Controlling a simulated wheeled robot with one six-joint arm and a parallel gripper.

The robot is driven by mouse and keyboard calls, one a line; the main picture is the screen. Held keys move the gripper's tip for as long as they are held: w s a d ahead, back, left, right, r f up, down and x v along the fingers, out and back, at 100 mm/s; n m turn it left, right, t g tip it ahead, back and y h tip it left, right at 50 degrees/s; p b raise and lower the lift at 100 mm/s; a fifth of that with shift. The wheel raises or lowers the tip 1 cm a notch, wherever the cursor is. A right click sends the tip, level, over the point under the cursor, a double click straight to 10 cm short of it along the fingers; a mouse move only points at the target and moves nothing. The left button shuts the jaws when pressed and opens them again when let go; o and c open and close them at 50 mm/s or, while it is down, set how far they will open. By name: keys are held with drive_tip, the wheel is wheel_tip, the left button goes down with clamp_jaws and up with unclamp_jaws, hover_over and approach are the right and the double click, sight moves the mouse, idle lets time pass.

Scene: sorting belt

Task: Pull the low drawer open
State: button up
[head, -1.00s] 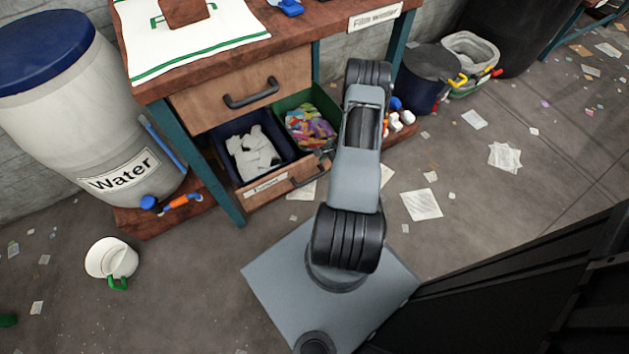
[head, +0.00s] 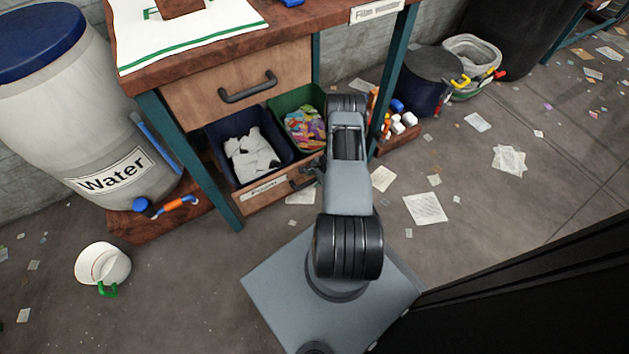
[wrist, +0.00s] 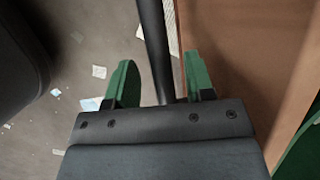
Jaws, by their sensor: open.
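The low drawer (head: 250,204) is a wooden front with a white label and a dark bar handle (head: 301,180), under the bench near the floor. My gripper (wrist: 158,82) is open in the wrist view, its two green fingers standing on either side of the dark handle bar (wrist: 155,45). The drawer's wooden front (wrist: 235,60) lies close on the right there. Whether either finger touches the bar I cannot tell. In the head view my arm hides most of the gripper and the handle's right end.
An upper drawer (head: 205,98) is shut. A water barrel (head: 65,130) stands left; a white bucket (head: 88,262) and papers (head: 425,208) lie on the floor.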

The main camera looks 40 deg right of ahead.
drive_tip(key=shift+w+a+f, duration=0.1)
drive_tip(key=shift+a+f, duration=0.05)
drive_tip(key=shift+f, duration=0.1)
clamp_jaws()
idle(0.4)
